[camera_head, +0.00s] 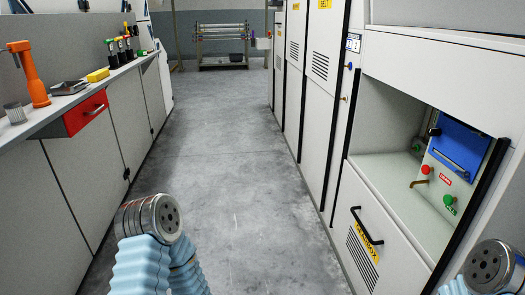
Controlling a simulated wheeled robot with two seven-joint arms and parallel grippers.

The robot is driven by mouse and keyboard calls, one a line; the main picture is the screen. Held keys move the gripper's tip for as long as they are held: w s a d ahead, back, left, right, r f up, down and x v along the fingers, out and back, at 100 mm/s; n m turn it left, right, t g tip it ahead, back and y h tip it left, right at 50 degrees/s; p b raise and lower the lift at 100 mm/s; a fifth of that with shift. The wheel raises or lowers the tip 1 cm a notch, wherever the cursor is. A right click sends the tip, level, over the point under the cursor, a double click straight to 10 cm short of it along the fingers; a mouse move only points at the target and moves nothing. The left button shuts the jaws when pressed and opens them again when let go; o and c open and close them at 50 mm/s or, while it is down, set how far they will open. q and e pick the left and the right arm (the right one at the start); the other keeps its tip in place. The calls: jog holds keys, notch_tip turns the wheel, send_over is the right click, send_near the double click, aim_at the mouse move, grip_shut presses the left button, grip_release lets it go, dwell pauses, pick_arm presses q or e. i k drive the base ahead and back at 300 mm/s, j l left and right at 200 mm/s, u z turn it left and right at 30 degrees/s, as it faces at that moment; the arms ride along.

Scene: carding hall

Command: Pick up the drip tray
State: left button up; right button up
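No drip tray can be told for sure. A small dark tray-like thing (236,58) is at the far end of the aisle, low on the roller rack, too small to make out well. A flat grey thing (70,87) lies on the left bench, and I cannot tell what it is. Parts of both my arms show at the bottom edge, one left of centre and one in the right corner. No gripper fingers are in view.
A grey concrete aisle lies clear between the left bench (90,150) and the white cabinets (318,90) on the right. The roller rack (222,40) stands at the back. An orange tool (30,75), a yellow block (98,75) and an open red drawer (86,113) are at left.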

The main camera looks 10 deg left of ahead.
aim_at(71, 88)
jog(key=u, duration=1.65)
jog(key=i+l, duration=0.15)
jog(key=u, duration=0.05)
